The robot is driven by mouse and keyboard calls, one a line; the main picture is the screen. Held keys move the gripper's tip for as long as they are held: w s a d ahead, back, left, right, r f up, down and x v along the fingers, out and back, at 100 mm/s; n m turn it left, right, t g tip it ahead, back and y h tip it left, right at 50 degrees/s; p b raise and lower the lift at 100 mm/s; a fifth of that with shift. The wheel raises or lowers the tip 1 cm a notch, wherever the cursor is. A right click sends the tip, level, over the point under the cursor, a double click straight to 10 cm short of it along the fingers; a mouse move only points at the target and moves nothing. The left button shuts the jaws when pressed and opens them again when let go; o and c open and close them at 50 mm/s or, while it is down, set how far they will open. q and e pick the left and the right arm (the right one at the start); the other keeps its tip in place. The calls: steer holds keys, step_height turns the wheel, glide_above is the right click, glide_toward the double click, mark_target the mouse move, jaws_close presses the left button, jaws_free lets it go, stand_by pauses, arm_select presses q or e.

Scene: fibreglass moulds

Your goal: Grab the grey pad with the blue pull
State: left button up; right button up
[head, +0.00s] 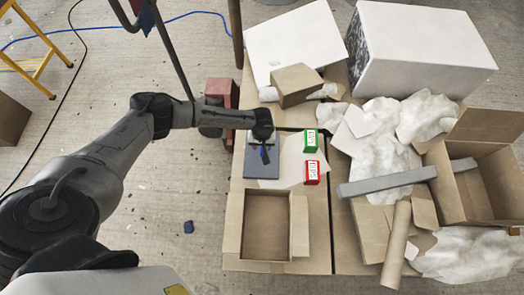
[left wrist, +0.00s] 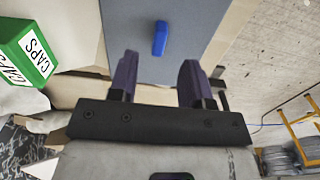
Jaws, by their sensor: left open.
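The grey pad (head: 254,169) lies flat at the left of the worktop, and its small blue pull (head: 264,155) stands on top. In the left wrist view the pad (left wrist: 195,25) fills the upper middle, with the blue pull (left wrist: 160,38) on it. My left gripper (head: 263,142) hangs over the far part of the pad and hides some of it. In the left wrist view its two purple fingers (left wrist: 157,78) are spread and empty, with the pull ahead of the gap between them, not between the fingertips. My right gripper is in neither view.
A green CAPS box (head: 310,141) and a red box (head: 312,172) stand right of the pad. An open cardboard box (head: 301,225) sits on the near side. A grey bar (head: 386,182), cardboard tube (head: 396,245) and crumpled wrapping lie further right.

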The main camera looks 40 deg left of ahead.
mark_target(262, 150)
arm_select(q)
step_height(262, 150, down, 4)
steer(key=shift+f+b, duration=0.1)
steer(key=shift+b, duration=1.05)
steer(key=shift+f, duration=0.7)
steer(key=shift+c, duration=0.3)
jaws_close()
